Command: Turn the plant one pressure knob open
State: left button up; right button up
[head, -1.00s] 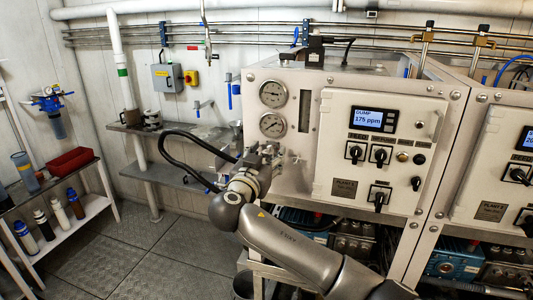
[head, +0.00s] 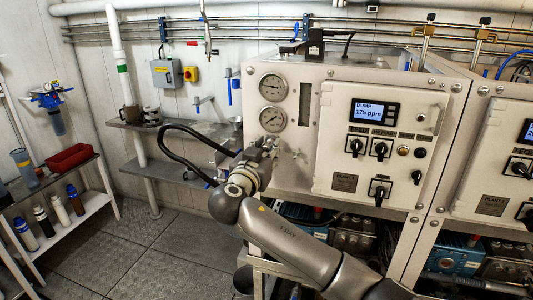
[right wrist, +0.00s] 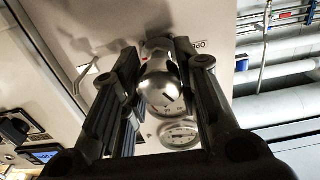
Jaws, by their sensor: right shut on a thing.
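The plant one pressure knob (right wrist: 163,88) is a rounded silver metal knob on the cabinet's pale panel. In the right wrist view it sits between the two dark fingers of my right gripper (right wrist: 165,95), which is shut on it. Part of an "OPEN" label shows beside the knob's base. In the head view my right gripper (head: 262,152) is at the left part of the plant one cabinet (head: 372,90), below the two round gauges, and the knob is hidden behind it. My left gripper is not in view.
Two pressure gauges (head: 273,87) are above my right gripper. A control panel with a lit display (head: 374,112) and several black switches is to the right. A grey shelf (head: 180,172) is to the left. A white rack (head: 85,212) with bottles stands far left.

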jog(key=shift+f+n+b, duration=0.25)
jog(key=shift+n+b, duration=0.95)
jog(key=shift+b, duration=0.55)
jog(key=shift+r+n, duration=0.2)
jog(key=shift+n, duration=0.6)
jog(key=n, duration=0.2)
jog(key=shift+r+n, duration=0.15)
jog(key=shift+n, duration=0.15)
jog(key=n+p, duration=0.1)
jog(key=n, duration=0.2)
jog(key=shift+a+n, duration=0.1)
jog(key=shift+n, duration=0.2)
jog(key=n+p, duration=0.2)
jog(key=n, duration=0.1)
jog(key=shift+r+n+p, duration=0.1)
jog(key=shift+n+p, duration=0.2)
jog(key=n+p, duration=0.2)
jog(key=n, duration=0.1)
jog(key=shift+n, duration=0.3)
jog(key=shift+n+p, duration=1.3)
jog(key=shift+n, duration=0.2)
jog(key=shift+f, duration=0.25)
